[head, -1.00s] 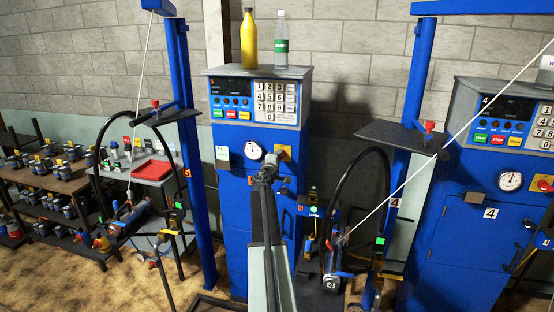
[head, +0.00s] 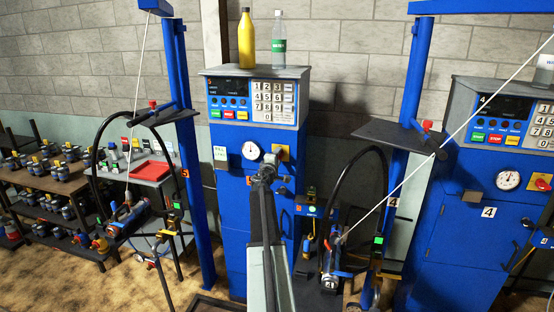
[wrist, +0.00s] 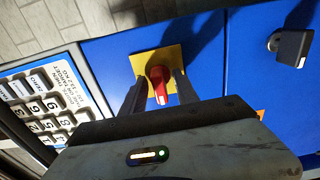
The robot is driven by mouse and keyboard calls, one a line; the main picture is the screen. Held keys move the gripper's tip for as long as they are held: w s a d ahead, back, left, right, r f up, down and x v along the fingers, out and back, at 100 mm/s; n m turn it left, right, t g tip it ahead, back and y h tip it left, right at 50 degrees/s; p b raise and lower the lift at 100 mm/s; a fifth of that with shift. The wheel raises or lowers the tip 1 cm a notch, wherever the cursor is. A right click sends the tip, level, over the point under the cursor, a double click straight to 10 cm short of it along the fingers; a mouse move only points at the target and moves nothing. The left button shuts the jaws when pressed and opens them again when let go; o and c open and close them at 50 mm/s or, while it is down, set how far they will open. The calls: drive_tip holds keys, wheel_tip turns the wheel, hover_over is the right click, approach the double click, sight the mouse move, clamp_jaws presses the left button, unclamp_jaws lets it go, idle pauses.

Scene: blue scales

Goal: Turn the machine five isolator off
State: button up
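The isolator is a red rotary knob (wrist: 158,84) on a yellow square plate (wrist: 146,62), on a blue cabinet front. In the head view the yellow plate (head: 283,153) shows right of the gauge, partly behind my gripper (head: 268,163). In the wrist view my gripper (wrist: 158,88) is open, with one dark finger on each side of the knob. A gap shows at the left finger; the right finger is close to the knob, and I cannot tell whether it touches. The knob's long grip points toward the gripper's body in the picture.
A keypad panel (head: 253,98) tops the cabinet, with a yellow bottle (head: 246,38) and a clear bottle (head: 279,45) above. A round gauge (head: 250,151) is left of the plate. Blue posts (head: 193,200) and hoses flank the cabinet. Machine four (head: 465,225) stands right.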

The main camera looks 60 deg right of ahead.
drive_tip(key=v, duration=0.7)
drive_tip(key=shift+a, duration=0.4)
drive_tip(key=shift+s, duration=0.15)
